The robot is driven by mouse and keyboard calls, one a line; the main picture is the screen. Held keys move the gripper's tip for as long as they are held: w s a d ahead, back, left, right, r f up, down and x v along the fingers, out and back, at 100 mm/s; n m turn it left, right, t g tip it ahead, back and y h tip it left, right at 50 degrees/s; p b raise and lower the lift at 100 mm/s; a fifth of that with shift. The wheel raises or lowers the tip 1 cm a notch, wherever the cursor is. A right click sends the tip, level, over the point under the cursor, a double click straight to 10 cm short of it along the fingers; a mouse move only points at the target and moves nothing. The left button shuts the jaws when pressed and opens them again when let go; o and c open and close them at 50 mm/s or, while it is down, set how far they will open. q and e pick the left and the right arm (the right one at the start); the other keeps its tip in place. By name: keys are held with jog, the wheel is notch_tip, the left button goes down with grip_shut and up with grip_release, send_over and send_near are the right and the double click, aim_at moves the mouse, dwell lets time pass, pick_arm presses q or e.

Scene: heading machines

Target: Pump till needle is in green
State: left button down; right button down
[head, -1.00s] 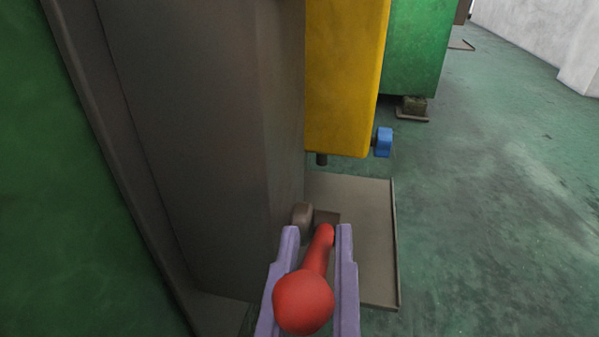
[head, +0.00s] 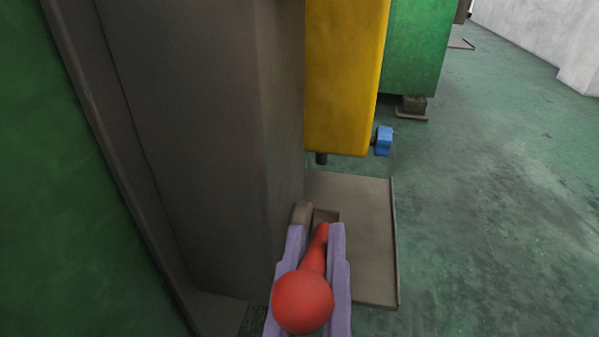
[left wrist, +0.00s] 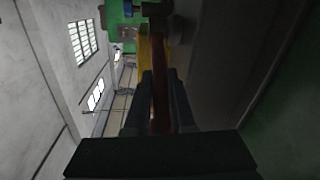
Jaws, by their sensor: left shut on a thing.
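A red pump lever with a round knob (head: 303,302) stands at the bottom centre of the head view. My left gripper (head: 313,240) has its two purple fingers on either side of the lever's shaft and is shut on it. In the left wrist view the dark fingers (left wrist: 153,105) flank the dark red lever (left wrist: 161,95). A yellow box (head: 342,80) hangs above and beyond the lever, with a blue knob (head: 383,141) on its right side. No gauge or needle shows in these views. My right gripper is not in view.
A grey-brown machine column (head: 215,130) and a green panel (head: 75,180) stand close on the left. A grey tray (head: 368,240) lies under the yellow box. Another green machine (head: 415,50) stands behind. Green floor (head: 490,210) is free on the right.

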aim_at(322, 231)
pick_arm(q)
jog(key=shift+r, duration=0.1)
dwell(0.8)
jog(key=shift+w+r+p, duration=0.1)
jog(key=shift+r+p, duration=0.15)
jog(key=shift+p, duration=0.35)
jog(key=w+r+g+p, duration=0.1)
jog(key=g+p, duration=0.1)
jog(key=p, duration=0.2)
jog(key=w+r+g+y+p, duration=0.1)
jog(key=g+p, duration=0.1)
jog(key=p, duration=0.2)
jog(key=w+d+r+g+p, duration=0.1)
jog(key=g+p, duration=0.1)
jog(key=p, duration=0.1)
jog(key=shift+w+r+p, duration=0.1)
jog(key=shift+r+p, duration=0.1)
jog(key=shift+p, duration=0.2)
jog(key=shift+w+g+p, duration=0.25)
jog(key=shift+g+p, duration=0.05)
jog(key=shift+p, duration=0.3)
jog(key=shift+w+d+f, duration=0.1)
jog(key=shift+f, duration=0.1)
jog(key=c, duration=1.1)
grip_release()
jog(key=shift+o, duration=0.2)
